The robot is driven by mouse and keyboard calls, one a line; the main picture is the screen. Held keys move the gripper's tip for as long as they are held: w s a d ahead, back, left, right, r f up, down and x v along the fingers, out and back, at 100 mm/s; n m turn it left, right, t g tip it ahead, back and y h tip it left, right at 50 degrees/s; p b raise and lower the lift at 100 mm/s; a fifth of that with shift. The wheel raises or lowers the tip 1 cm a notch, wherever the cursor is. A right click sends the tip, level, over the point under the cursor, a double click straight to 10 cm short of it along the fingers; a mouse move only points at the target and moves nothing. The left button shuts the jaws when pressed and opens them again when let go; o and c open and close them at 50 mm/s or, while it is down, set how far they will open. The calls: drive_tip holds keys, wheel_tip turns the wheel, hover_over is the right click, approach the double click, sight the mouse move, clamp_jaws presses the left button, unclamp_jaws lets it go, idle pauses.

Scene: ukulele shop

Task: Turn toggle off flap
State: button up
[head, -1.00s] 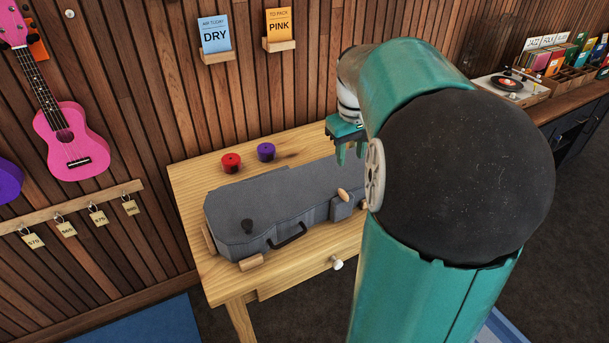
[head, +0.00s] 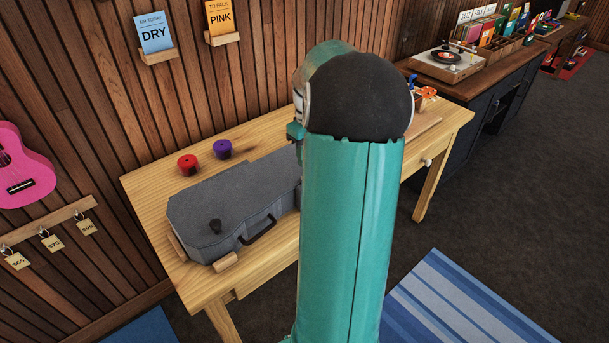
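The case's right end is hidden behind my arm. The wooden toggle and the flap at that end are not visible now. Only a small teal part of my gripper (head: 295,131) shows at the left of my arm, above the table by the case's far side. Its fingertips are hidden, so whether it is open cannot be seen.
A red round tin (head: 188,165) and a purple one (head: 222,149) stand behind the case. A wooden block (head: 226,263) sits at its front left. A record-player counter (head: 475,78) stands right; a striped rug (head: 455,305) lies on the floor.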

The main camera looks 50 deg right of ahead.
wheel_tip(320, 180, down, 8)
drive_tip(key=shift+w+a+f, duration=0.1)
drive_tip(key=shift+w, duration=0.05)
clamp_jaws()
